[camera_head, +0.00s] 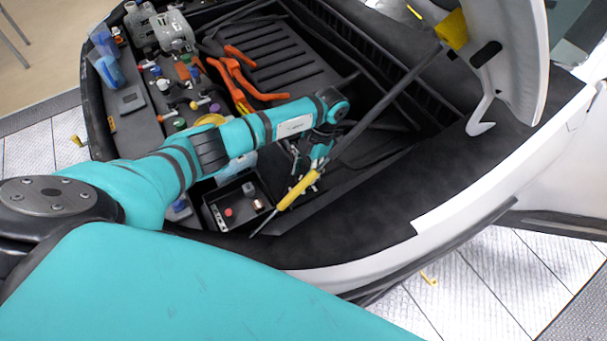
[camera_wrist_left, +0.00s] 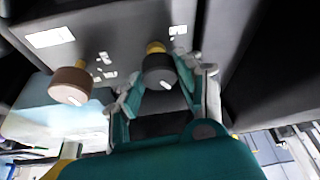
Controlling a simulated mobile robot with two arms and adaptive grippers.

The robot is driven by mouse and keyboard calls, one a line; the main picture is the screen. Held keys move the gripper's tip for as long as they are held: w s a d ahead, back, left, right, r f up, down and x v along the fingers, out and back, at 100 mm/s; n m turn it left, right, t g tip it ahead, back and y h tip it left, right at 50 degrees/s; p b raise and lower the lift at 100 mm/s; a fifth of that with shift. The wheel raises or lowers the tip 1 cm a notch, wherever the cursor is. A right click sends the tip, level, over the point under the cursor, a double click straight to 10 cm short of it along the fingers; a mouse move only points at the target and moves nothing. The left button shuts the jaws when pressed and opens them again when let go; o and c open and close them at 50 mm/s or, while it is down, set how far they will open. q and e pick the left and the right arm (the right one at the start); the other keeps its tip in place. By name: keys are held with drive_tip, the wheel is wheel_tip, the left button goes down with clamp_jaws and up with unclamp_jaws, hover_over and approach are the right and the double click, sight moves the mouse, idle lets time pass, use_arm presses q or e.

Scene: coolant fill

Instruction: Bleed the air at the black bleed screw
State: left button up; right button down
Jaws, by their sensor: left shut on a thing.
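The black bleed screw (camera_wrist_left: 158,72) has a round dark knob with a white mark and a brass stem at a dark wall in the left wrist view. My left gripper (camera_head: 304,176) is low in the engine bay in the head view; in the left wrist view its fingers (camera_wrist_left: 163,92) are shut around the black knob. In the head view the screw is hidden by the gripper. A copper-brown knob (camera_wrist_left: 72,86) on a brass stem sits to the left, apart from the fingers. My right gripper is not in view.
A yellow-handled tool (camera_head: 298,189) slants just below my left gripper; I cannot tell if they touch. A black box (camera_head: 212,213) with small coloured parts lies to the left. Orange cables (camera_head: 240,80) run behind my arm. The white car body edge (camera_head: 480,225) is at the right.

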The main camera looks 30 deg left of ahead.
use_arm(q)
drive_tip(key=n+h, duration=0.2)
drive_tip(key=n, duration=0.3)
drive_tip(key=shift+a+n, duration=0.1)
drive_tip(key=shift+n, duration=0.2)
drive_tip(key=shift+a+n+t+h+p, duration=0.15)
drive_tip(key=shift+n+h, duration=0.3)
drive_tip(key=shift+n, duration=0.65)
drive_tip(key=shift+d+n+t+h+p, duration=0.15)
drive_tip(key=shift+n+h, duration=0.3)
drive_tip(key=shift+n, duration=0.65)
drive_tip(key=o, duration=1.1)
drive_tip(key=shift+o, duration=0.2)
drive_tip(key=v, duration=1.2)
drive_tip(key=shift+a, duration=0.2)
